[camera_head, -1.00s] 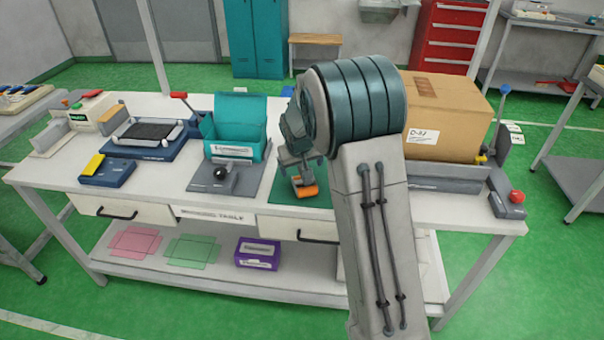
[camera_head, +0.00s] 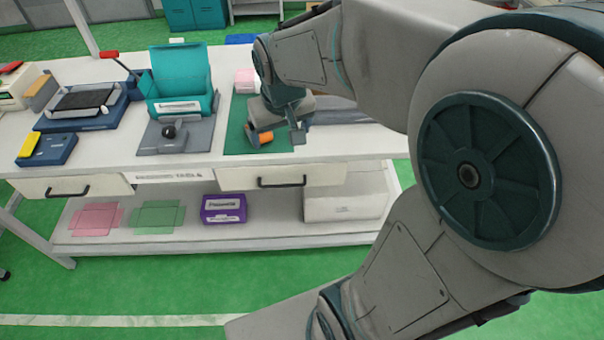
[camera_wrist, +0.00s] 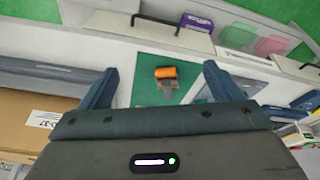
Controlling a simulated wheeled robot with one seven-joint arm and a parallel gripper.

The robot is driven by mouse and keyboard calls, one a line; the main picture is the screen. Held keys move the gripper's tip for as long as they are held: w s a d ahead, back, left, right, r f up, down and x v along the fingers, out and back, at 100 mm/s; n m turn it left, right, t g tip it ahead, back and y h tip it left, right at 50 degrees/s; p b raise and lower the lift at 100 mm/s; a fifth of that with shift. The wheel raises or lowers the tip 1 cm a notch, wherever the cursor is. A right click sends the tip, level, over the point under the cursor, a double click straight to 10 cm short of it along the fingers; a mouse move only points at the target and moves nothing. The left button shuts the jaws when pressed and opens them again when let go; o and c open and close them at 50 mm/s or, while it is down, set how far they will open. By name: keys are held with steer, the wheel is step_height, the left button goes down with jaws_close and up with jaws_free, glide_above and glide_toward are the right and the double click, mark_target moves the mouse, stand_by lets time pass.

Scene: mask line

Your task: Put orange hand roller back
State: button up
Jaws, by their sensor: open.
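The orange hand roller (camera_head: 265,136) lies on the green mat (camera_head: 237,138) near the front of the table. In the wrist view the roller (camera_wrist: 166,72) shows an orange cylinder with a grey part beside it. My gripper (camera_head: 276,134) is over the mat, pointing down at the roller. In the wrist view its two dark fingers (camera_wrist: 160,70) are wide apart, with the roller seen between them and looking a little beyond the tips. Nothing is held. My gripper hides part of the roller in the head view.
A teal open box (camera_head: 182,85) and a grey plate with a black knob (camera_head: 169,132) stand left of the mat. A pink stack (camera_head: 245,80) is at the mat's back. A cardboard box (camera_wrist: 35,120) shows in the wrist view. A purple box (camera_head: 223,208) sits on the lower shelf.

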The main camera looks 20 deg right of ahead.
steer(key=s, duration=1.2)
steer(key=shift+s+f+g, duration=0.15)
steer(key=shift+f+g, duration=0.15)
steer(key=shift+f, duration=0.15)
steer(key=shift+a, duration=0.1)
